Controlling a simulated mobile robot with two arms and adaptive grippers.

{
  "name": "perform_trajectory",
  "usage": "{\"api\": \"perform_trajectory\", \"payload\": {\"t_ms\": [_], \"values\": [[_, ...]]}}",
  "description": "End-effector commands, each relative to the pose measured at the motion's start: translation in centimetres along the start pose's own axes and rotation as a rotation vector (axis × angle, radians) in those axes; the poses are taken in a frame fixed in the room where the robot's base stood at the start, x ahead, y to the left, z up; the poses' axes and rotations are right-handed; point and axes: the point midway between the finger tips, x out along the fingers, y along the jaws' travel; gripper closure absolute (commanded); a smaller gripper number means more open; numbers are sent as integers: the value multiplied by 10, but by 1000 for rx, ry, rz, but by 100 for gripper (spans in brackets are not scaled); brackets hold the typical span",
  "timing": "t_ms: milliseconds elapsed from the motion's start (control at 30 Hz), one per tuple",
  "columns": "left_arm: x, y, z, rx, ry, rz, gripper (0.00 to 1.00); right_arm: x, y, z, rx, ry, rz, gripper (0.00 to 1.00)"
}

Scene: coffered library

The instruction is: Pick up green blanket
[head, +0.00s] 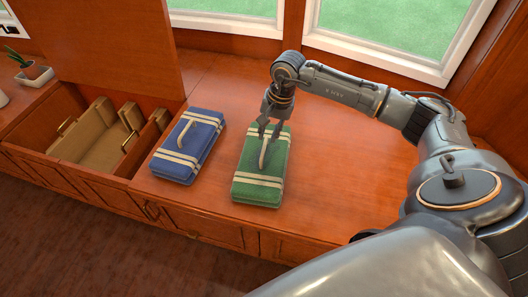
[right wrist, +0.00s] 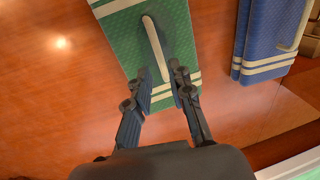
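The green blanket (head: 259,178) lies folded on the wooden bench top, with cream stripes and a cream strap handle (head: 264,154). In the right wrist view the green blanket (right wrist: 170,60) is ahead of my right gripper (right wrist: 158,72), and the strap lies between and just beyond the fingertips. My right gripper (head: 268,133) is open over the blanket's far end in the head view. Its fingers are spread apart with nothing between them that I can see held. Whether the fingertips touch the blanket I cannot tell. My left gripper is not in view.
A blue folded blanket (head: 188,146) lies just left of the green one, with a gap between; it also shows in the right wrist view (right wrist: 270,38). An open compartment (head: 45,127) with beige boxes is further left. A potted plant (head: 30,68) stands beyond. Bench right of the blanket is clear.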

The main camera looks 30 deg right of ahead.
Motion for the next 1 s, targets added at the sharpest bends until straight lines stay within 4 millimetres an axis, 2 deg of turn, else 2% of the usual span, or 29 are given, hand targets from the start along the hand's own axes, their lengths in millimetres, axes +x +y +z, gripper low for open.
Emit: {"api": "perform_trajectory", "payload": {"t_ms": [100,333,600,900,933,1000], "values": [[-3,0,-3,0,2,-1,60,18,0,0,1,-2,-1,79],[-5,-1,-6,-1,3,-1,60,34,0,-1,1,-3,-2,79],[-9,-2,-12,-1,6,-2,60,73,1,-6,2,-3,-4,79],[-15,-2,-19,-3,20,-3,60,78,2,-6,1,-1,-3,79],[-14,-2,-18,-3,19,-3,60,78,2,-6,1,-1,-3,81],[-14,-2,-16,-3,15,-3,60,78,2,-6,1,-1,-3,95]]}}
